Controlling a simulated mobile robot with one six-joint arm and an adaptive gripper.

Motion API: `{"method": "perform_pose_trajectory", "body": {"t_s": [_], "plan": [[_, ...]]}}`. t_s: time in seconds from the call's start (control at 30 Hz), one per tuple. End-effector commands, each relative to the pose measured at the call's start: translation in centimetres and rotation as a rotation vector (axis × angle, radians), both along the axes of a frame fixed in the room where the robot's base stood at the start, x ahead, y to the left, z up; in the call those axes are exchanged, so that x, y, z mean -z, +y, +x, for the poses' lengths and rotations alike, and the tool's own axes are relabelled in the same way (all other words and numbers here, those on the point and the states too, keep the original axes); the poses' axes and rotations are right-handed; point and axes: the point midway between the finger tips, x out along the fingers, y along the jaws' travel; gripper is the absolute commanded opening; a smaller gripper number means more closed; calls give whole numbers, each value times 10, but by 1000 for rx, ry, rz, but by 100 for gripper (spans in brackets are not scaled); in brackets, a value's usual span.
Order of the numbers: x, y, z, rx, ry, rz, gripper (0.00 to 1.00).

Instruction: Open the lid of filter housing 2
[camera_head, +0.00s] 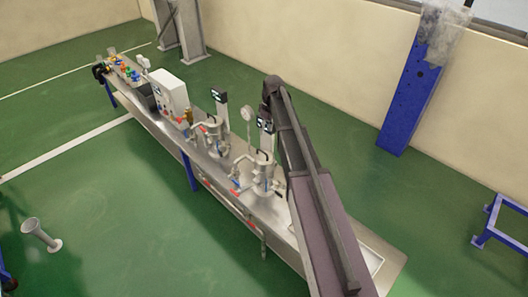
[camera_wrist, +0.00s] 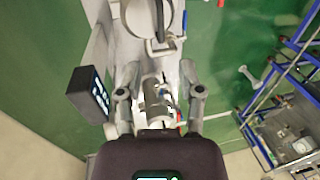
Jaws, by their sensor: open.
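In the head view two metal filter housings stand on the long steel bench, a farther one (camera_head: 216,137) and a nearer one (camera_head: 263,176). Each has a dark sign behind it, the farther sign (camera_head: 219,96) and the nearer sign (camera_head: 265,123); the numbers are too small to read surely. In the wrist view my gripper (camera_wrist: 160,97) is open, its fingers apart on either side of a grey metal fitting (camera_wrist: 154,92). I cannot tell whether they touch it. A round metal lid or vessel top (camera_wrist: 150,14) lies beyond.
A dark sign box (camera_wrist: 88,95) stands close left of my gripper. A white control box (camera_head: 171,92) and coloured valves (camera_head: 130,72) sit farther along the bench (camera_head: 150,118). A blue-framed rack (camera_wrist: 285,100) stands at right. Green floor around the bench is mostly free.

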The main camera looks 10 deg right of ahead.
Motion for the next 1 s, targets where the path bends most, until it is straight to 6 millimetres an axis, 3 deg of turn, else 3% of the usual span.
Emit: {"method": "perform_pose_trajectory", "body": {"t_s": [1.0], "plan": [[82, 14, -9, 0, 0, 0, 48]]}}
